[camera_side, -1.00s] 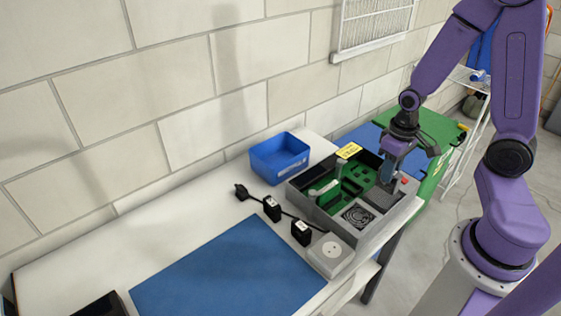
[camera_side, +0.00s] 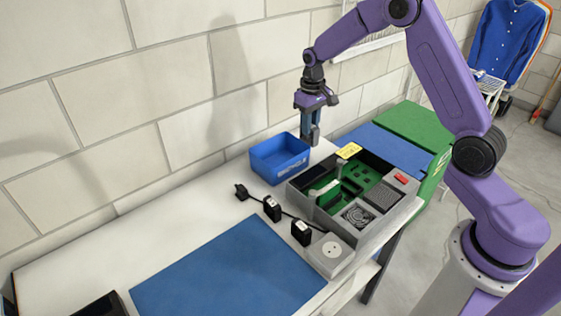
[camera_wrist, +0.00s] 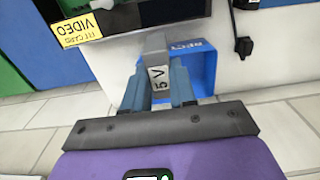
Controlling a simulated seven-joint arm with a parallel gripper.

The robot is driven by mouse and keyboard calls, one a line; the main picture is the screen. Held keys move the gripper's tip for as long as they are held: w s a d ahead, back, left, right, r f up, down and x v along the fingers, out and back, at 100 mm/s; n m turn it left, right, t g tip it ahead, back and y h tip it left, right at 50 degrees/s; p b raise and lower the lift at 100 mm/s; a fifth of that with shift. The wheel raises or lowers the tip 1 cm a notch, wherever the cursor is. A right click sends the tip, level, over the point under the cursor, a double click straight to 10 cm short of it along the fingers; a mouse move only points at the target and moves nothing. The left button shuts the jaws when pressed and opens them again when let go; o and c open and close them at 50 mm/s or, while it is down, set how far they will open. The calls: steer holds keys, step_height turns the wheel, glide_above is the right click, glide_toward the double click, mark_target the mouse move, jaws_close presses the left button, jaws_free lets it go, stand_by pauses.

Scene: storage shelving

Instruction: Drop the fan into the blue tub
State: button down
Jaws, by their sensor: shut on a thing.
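My gripper (camera_side: 311,138) points down, just right of the blue tub (camera_side: 265,167) in the side view. It is shut on a grey block (camera_wrist: 158,76) marked "5 V", which shows between the fingers in the wrist view. Only a narrow side of this block shows, so I cannot tell from its shape that it is the fan. The block looks raised above the bench, near the tub's right edge. The tub also shows in the wrist view (camera_wrist: 205,70), partly hidden behind the fingers and the block. No contents show in the tub.
An open grey case (camera_side: 344,238) with green boards and a round grille (camera_side: 358,215) stands right of the tub. A yellow label (camera_side: 349,150) is at its back corner. A cable with black plugs (camera_side: 272,208) lies in front. A blue mat (camera_side: 230,270) is clear.

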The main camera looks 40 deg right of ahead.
steer(key=w+r, duration=0.1)
steer(key=w, duration=1)
steer(key=shift+s+a+f, duration=0.1)
steer(key=shift+a+f, duration=0.05)
steer(key=shift+f, duration=1.25)
steer(key=shift+a+f, duration=0.15)
steer(key=shift+f, duration=1.25)
steer(key=c, duration=0.8)
jaws_free()
step_height(320, 180, up, 18)
steer(key=shift+f, duration=0.25)
